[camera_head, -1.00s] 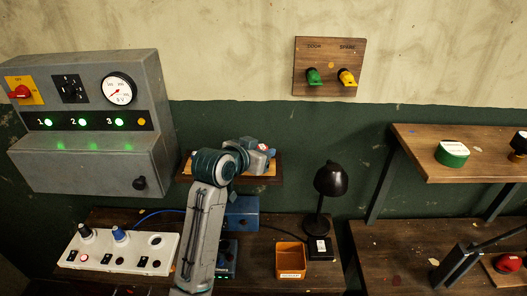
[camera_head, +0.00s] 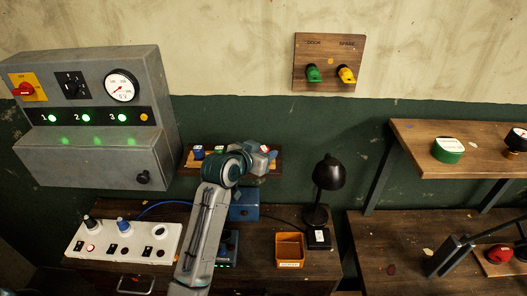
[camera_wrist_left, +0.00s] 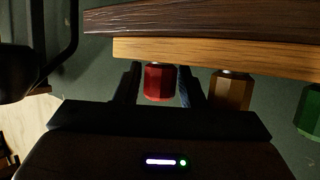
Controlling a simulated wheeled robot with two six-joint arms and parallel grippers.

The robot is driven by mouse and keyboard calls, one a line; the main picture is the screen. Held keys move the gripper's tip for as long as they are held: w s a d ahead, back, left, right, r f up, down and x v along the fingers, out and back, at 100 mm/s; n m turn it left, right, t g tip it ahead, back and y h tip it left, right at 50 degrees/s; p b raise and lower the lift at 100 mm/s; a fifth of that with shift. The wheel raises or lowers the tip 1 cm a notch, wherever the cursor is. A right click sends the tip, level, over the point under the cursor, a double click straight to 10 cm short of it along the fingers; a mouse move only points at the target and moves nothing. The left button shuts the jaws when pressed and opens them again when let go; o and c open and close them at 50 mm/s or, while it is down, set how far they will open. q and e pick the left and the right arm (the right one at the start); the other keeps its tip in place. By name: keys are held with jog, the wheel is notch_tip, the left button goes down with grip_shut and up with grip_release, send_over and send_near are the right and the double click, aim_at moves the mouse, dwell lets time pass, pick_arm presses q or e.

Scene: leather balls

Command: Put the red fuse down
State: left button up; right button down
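The red fuse (camera_wrist_left: 158,82) is a faceted red cap at the wooden fuse rack (camera_wrist_left: 215,52) in the left wrist view. My left gripper (camera_wrist_left: 160,88) has one finger on each side of it, with narrow dark gaps between fingers and fuse, so it looks open around it. An amber fuse (camera_wrist_left: 230,90) and a green fuse (camera_wrist_left: 310,110) sit beside it along the rack. In the head view my left gripper (camera_head: 262,160) is at the right end of the small wall shelf. A red and white top (camera_head: 265,149) shows there, partly hidden. My right gripper is not in view.
A blue fuse (camera_head: 197,152) stands at the shelf's left. Below are a white socket panel (camera_head: 135,240), an orange bin (camera_head: 290,248) and a black lamp (camera_head: 329,175). A grey control box (camera_head: 95,110) hangs left. A shelf (camera_head: 470,160) with round items is right.

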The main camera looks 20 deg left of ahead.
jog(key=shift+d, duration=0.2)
